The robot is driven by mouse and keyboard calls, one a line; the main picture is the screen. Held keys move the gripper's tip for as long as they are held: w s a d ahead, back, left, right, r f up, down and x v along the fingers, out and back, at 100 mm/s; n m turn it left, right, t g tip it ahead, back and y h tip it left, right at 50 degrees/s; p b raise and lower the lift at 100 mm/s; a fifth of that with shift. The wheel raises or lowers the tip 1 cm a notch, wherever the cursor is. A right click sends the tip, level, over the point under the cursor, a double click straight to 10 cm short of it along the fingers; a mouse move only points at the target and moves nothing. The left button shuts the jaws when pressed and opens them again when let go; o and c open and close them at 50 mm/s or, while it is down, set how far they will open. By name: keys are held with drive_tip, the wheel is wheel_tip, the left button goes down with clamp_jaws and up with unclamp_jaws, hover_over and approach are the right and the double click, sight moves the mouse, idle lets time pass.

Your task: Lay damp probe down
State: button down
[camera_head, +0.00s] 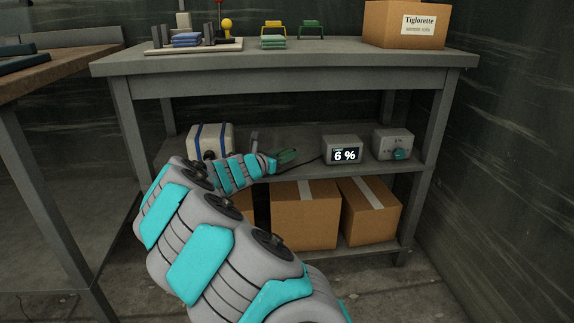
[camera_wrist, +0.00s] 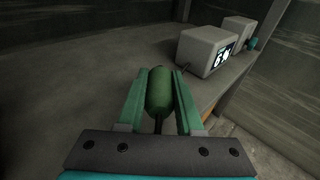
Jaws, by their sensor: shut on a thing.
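My gripper (camera_wrist: 160,100) is shut on a green, rounded probe (camera_wrist: 159,90), which lies between the two green fingers in the wrist view. In the head view the gripper (camera_head: 287,156) reaches in over the middle shelf (camera_head: 300,137), and the probe is small there and hard to tell from the fingers. A thin dark cable runs from near the gripper to a grey meter (camera_head: 342,150) that reads "6 %". The meter also shows in the wrist view (camera_wrist: 206,52), to the right of the probe. I cannot tell whether the probe touches the shelf.
A grey box with a teal knob (camera_head: 393,144) stands right of the meter. A white case with blue straps (camera_head: 210,140) is behind my arm. The tabletop (camera_head: 290,58) is above the gripper. Cardboard boxes (camera_head: 304,215) fill the lower shelf. Bare shelf lies left of the probe.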

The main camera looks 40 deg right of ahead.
sight(286, 170)
drive_tip(key=shift+f+b, duration=0.4)
drive_tip(key=shift+f, duration=1.3)
drive_tip(key=shift+f, duration=0.15)
drive_tip(key=c, duration=0.6)
unclamp_jaws()
drive_tip(key=shift+o, duration=0.2)
drive_tip(key=shift+a+r, duration=0.2)
drive_tip(key=shift+a, duration=0.1)
drive_tip(key=p+v, duration=0.1)
drive_tip(key=v, duration=1)
drive_tip(key=shift+a+p, duration=0.25)
drive_tip(key=shift+p, duration=0.1)
drive_tip(key=shift+s, duration=0.1)
